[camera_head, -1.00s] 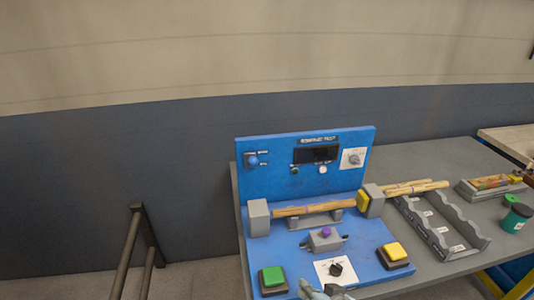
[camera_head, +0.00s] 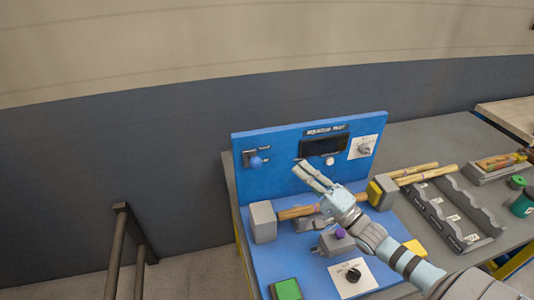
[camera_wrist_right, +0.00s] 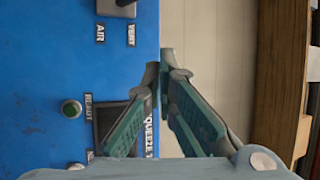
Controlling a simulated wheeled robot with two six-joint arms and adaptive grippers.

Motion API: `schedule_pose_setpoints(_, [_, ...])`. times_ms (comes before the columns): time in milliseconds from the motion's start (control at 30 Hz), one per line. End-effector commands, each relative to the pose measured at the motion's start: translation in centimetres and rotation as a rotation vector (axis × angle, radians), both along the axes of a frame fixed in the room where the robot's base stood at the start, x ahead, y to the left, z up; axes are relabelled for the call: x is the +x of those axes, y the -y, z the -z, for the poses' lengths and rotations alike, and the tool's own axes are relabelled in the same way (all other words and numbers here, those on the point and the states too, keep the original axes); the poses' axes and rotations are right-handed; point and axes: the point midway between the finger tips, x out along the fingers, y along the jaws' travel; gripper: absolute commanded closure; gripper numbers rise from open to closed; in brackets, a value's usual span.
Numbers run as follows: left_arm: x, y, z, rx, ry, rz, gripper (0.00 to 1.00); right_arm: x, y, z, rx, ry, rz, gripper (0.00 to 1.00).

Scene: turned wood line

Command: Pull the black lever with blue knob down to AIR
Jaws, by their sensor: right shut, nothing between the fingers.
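The lever's blue knob (camera_head: 256,161) sits on a small grey mount at the left of the upright blue panel (camera_head: 285,185). Two labels stand beside it in the head view, too small to read there. In the right wrist view, AIR (camera_wrist_right: 100,33) and VENT (camera_wrist_right: 131,33) labels show below the grey mount (camera_wrist_right: 118,10), which is cut off at the top edge; the knob is out of that view. My right gripper (camera_head: 302,170) is shut and empty, in front of the panel, to the right of the knob and apart from it. My left gripper is not in view.
A wooden piece (camera_head: 295,212) lies between grey blocks below my right gripper. A purple knob (camera_head: 340,233), green button (camera_head: 287,289) and black dial (camera_head: 353,275) sit on the blue base. A grey rack (camera_head: 440,212) stands right. The panel's left front is clear.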

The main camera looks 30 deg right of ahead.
Motion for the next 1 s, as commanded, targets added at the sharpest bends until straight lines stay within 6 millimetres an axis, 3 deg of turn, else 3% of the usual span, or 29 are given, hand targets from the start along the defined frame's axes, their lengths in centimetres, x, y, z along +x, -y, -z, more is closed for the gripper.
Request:
schedule_pose_setpoints(267, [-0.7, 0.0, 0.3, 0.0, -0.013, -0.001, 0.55, 0.8, -0.1, -0.2, -0.001, 0.001, 0.002, 1.0])
schedule_pose_setpoints(500, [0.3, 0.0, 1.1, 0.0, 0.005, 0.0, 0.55, 5.1, -1.2, -1.6, 0.0, 0.004, 0.003, 1.0])
schedule_pose_setpoints(700, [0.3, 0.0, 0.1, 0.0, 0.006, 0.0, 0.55, 9.2, -2.2, -3.3, 0.003, 0.002, 0.003, 1.0])
schedule_pose_setpoints(1000, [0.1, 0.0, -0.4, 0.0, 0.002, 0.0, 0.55, 7.4, -5.5, -2.1, 0.002, -0.004, 0.0, 1.0])
